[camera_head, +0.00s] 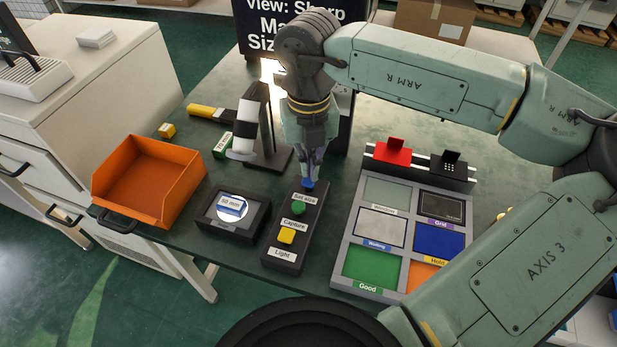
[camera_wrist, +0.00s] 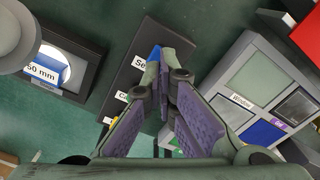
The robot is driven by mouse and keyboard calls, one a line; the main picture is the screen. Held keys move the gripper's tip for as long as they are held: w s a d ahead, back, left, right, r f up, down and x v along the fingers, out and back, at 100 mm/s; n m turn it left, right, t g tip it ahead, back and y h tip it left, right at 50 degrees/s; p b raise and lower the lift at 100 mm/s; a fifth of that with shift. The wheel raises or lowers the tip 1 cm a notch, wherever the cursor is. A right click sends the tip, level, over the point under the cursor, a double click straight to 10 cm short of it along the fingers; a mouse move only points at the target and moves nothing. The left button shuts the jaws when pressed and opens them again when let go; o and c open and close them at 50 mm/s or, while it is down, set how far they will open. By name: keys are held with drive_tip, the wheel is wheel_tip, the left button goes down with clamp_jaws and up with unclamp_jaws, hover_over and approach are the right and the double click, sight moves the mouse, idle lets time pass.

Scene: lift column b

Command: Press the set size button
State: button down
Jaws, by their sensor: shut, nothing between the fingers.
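The black button box (camera_head: 286,252) stands on the table with three buttons in a row. The blue button (camera_head: 308,184) at its far end has the label "Set size" (camera_head: 304,198) just below it. The green "Capture" button (camera_head: 298,208) is in the middle, and the yellow "Light" button (camera_head: 287,236) is nearest. My gripper (camera_head: 309,176) is shut and empty and points down at the blue button. In the wrist view its fingertips (camera_wrist: 168,60) overlap the blue button (camera_wrist: 155,54) and partly hide it. I cannot tell whether they touch it.
A black stage with a lit "50 mm" block (camera_head: 232,207) stands left of the box. A camera stand (camera_head: 266,125) is behind it. An orange bin (camera_head: 150,180) is at the left. A grey sorting tray with coloured panels (camera_head: 349,250) is at the right.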

sight(309, 180)
drive_tip(key=shift+f, duration=0.2)
drive_tip(key=shift+f+b, duration=1)
drive_tip(key=shift+b, duration=0.4)
drive_tip(key=shift+f+b, duration=0.1)
drive_tip(key=shift+b, duration=0.35)
drive_tip(key=shift+r+p, duration=0.65)
drive_tip(key=shift+r, duration=0.65)
drive_tip(key=shift+r+p, duration=1.3)
drive_tip(key=shift+r, duration=1.25)
drive_tip(key=shift+f, duration=0.1)
